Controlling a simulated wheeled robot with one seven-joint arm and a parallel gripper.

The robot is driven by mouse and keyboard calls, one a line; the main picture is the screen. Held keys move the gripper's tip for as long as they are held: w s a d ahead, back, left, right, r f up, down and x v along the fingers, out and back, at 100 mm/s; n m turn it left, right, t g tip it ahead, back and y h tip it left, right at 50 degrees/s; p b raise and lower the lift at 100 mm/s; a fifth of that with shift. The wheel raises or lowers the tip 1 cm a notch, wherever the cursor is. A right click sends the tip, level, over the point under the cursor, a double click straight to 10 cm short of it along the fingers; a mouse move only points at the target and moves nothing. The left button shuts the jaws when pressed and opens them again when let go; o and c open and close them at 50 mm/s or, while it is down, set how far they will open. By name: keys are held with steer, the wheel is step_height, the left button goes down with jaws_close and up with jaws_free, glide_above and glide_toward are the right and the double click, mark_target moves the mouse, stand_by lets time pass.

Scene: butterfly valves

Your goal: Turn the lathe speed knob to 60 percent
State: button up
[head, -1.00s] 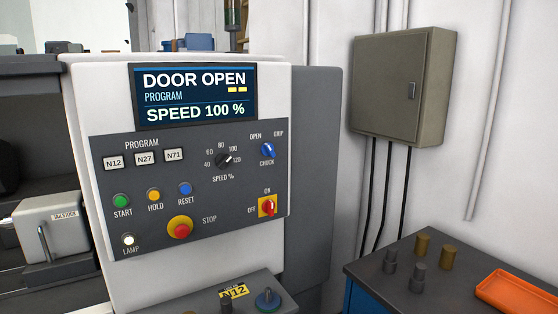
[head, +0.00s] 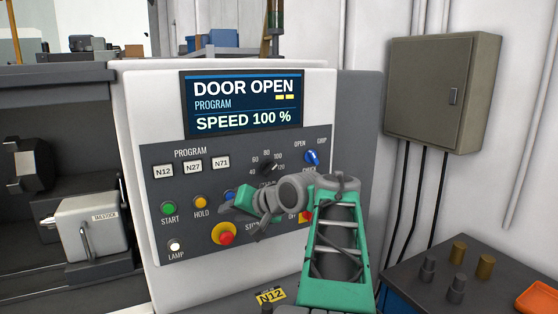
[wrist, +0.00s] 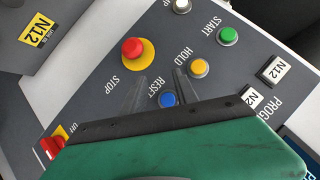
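The display (head: 240,105) reads SPEED 100 % and DOOR OPEN. My gripper (head: 240,214) is in front of the panel, below and left of the knob and apart from it, over the blue RESET button (head: 229,196). In the wrist view my gripper (wrist: 160,78) has its two fingers spread with nothing between them. RESET (wrist: 167,100) shows by the fingertips; the knob is not visible there.
The red STOP button (wrist: 132,47), yellow HOLD button (wrist: 199,67) and green START button (wrist: 229,34) lie near my fingers. The blue CHUCK switch (head: 312,157) sits right of the knob. A bench (head: 400,300) with metal cylinders stands at the lower right.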

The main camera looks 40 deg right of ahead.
mark_target(273, 168)
steer(key=s+d+r+m+t+p, duration=0.1)
steer(key=s+d+r+t, duration=0.1)
steer(key=s+d+r, duration=0.4)
steer(key=s+d+r+m+t, duration=0.1)
steer(key=s+d+r+m, duration=0.15)
steer(key=d+r, duration=0.4)
steer(key=shift+n+h, duration=0.3)
steer(key=shift+n, duration=0.15)
steer(key=x, duration=0.2)
steer(key=f+p+x, duration=0.1)
steer(key=x, duration=0.5)
steer(key=shift+s+d+f, duration=0.3)
steer(key=shift+d, duration=0.1)
jaws_close()
